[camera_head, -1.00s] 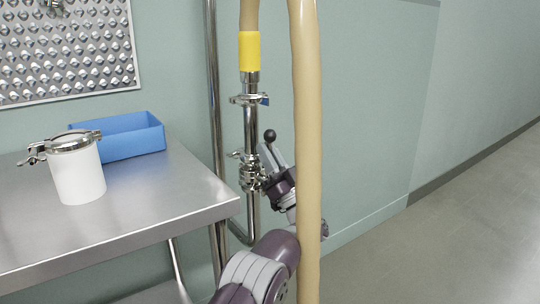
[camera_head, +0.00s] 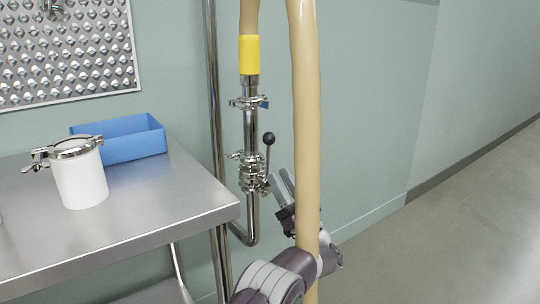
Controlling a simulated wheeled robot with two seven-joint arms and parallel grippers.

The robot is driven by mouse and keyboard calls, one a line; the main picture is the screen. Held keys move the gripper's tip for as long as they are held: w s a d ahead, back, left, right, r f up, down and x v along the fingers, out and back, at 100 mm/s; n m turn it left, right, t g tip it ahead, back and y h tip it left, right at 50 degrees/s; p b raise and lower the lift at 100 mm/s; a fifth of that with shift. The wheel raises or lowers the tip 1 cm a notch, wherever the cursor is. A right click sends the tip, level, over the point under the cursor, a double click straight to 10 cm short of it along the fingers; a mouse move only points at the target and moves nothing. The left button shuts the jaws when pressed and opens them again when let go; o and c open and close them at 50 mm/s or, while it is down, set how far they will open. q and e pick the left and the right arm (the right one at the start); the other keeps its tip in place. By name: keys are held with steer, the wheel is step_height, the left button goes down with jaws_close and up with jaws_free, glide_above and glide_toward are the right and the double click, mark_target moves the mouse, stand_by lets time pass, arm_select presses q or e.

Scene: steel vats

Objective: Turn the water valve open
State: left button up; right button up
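The water valve (camera_head: 252,172) is a steel fitting on the vertical pipe by the wall. Its lever (camera_head: 267,156) points up and ends in a black ball knob (camera_head: 268,138). My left gripper (camera_head: 281,182) is just right of and below the lever, apart from it. Its two grey fingers point up and left with a narrow gap between them, and nothing shows in it. The beige hose hides part of my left wrist. My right gripper is out of view.
A second hose with a yellow sleeve (camera_head: 249,55) joins the pipe top. A steel table (camera_head: 150,215) at left bears a white canister (camera_head: 82,182) and a blue bin (camera_head: 125,140). Floor at right is clear.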

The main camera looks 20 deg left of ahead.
arm_select(q)
steer(key=v, duration=0.5)
steer(key=shift+p, duration=0.3)
